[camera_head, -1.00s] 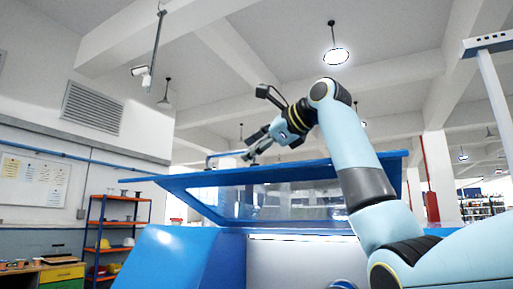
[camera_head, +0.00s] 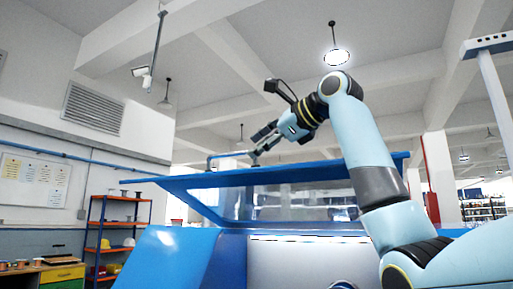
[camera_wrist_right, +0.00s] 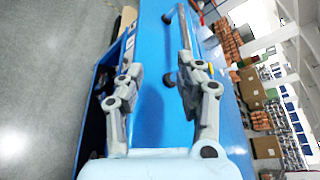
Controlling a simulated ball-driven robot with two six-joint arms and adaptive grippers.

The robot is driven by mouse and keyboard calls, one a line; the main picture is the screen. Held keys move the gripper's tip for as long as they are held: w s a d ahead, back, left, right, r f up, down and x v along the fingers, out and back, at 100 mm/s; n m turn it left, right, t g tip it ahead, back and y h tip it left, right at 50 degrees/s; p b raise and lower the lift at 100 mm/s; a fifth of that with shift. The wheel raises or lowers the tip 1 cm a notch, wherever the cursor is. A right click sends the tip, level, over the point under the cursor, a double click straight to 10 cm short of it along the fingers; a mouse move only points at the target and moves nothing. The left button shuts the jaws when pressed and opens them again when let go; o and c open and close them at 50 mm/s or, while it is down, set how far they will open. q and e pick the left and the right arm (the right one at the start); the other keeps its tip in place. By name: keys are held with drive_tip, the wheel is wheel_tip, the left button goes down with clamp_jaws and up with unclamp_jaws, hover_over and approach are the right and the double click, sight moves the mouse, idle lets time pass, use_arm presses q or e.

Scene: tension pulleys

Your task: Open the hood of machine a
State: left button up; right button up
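The blue hood (camera_head: 180,184) of the machine, with a clear window (camera_head: 300,202), stands raised above the blue machine body (camera_head: 185,255), its top panel near level. A grey bar handle (camera_head: 226,155) sits on top near its left part. My right gripper (camera_head: 257,152) is beside the right end of this handle. In the right wrist view the right gripper (camera_wrist_right: 158,75) has its two fingers spread with nothing between them. The handle (camera_wrist_right: 187,28) with its black feet lies by the tip of the right-hand finger. My left gripper is not in view.
An orange and blue shelf (camera_head: 112,225) stands at the left by the wall, with a wooden workbench (camera_head: 40,275) near it. A red and white column (camera_head: 432,180) is at the right. Boxes (camera_wrist_right: 250,90) show in the right wrist view.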

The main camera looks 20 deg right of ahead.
drive_tip(key=v, duration=1.1)
